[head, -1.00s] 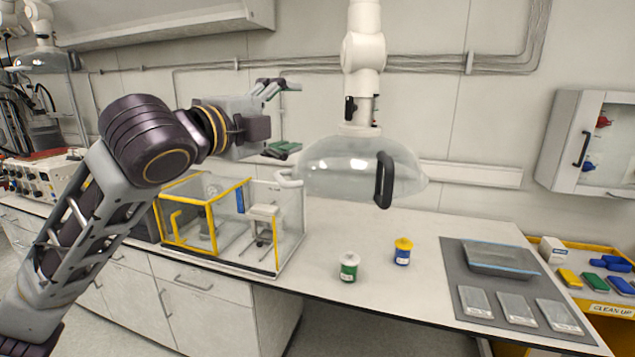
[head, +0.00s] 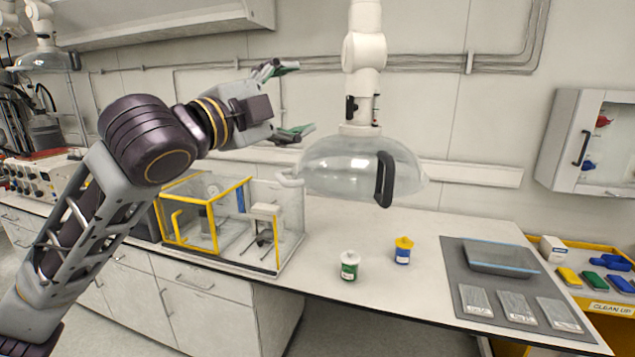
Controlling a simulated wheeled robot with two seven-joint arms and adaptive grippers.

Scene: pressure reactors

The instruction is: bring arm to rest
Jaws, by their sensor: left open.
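My left arm comes in from the left and is raised in front of the bench. My left gripper (head: 291,101) is open and empty, its two green-padded fingers spread apart and pointing right. It is in the air above the clear enclosure with yellow edges (head: 213,222), left of the clear extraction hood (head: 345,165). My right arm and gripper are not in view.
A green-labelled jar (head: 349,266) and a yellow-capped blue jar (head: 402,251) stand on the white bench (head: 330,225). A grey mat (head: 460,262) at right holds a tray (head: 500,259) and several packets. A wall cabinet (head: 590,143) hangs at far right.

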